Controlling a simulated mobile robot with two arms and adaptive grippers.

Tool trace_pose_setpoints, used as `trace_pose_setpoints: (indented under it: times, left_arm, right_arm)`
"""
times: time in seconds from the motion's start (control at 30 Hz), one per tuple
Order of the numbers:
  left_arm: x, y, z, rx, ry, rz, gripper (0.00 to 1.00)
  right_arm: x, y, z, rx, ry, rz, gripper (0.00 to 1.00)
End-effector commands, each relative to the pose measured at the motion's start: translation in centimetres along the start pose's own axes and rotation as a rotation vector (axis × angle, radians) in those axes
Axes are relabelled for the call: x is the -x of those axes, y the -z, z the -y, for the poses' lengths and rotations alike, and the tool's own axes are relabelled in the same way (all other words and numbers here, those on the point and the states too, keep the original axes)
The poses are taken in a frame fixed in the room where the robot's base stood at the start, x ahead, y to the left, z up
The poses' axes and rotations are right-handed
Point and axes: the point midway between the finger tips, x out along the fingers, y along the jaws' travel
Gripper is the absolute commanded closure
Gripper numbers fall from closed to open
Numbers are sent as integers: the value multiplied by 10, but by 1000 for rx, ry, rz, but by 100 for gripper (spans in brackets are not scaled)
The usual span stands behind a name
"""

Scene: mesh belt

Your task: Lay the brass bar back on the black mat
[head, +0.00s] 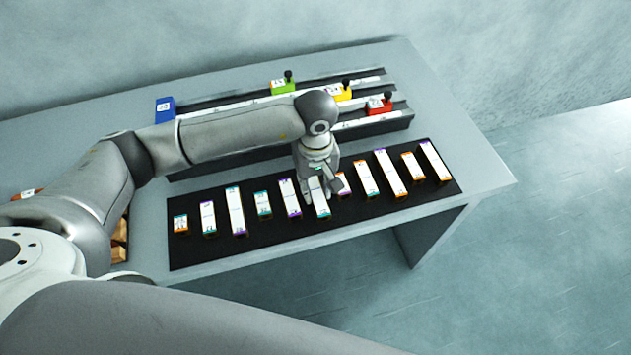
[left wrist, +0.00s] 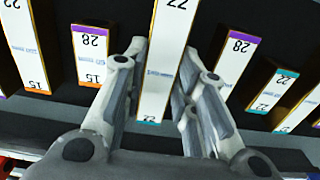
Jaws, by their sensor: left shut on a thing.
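My left gripper (head: 320,188) points down over the middle of the black mat (head: 190,256). It is shut on a brass bar (head: 321,204) with a white label and a teal end. In the left wrist view the bar (left wrist: 160,80) stands between the two fingers, its far end cut off by the frame. I cannot tell whether it touches the mat. My right gripper is out of view.
Behind the mat stands a dark railed rack (head: 225,99) with a blue block (head: 165,109), green block (head: 282,87), yellow block (head: 338,94) and red block (head: 378,106). Neighbouring bars stand close on both sides of my fingers. Bare tabletop (head: 455,160) lies right of the mat.

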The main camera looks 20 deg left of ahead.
Motion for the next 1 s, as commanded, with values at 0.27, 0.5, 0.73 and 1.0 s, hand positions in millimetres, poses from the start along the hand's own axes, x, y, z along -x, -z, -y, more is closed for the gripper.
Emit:
trace_pose_setpoints:
  times: [0.27, 0.5, 0.73, 1.0]
  left_arm:
    - [-2, 0, -1, 0, -2, -1, 100]
    - [-2, 0, 0, 0, 0, 0, 52]
    - [-2, 0, 0, 0, 0, 0, 52]
    - [17, 1, -1, -1, -4, -5, 52]
  right_arm:
    - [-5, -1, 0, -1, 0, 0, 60]
    - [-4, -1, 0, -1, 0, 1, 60]
    - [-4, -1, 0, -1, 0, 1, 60]
    - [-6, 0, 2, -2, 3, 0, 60]
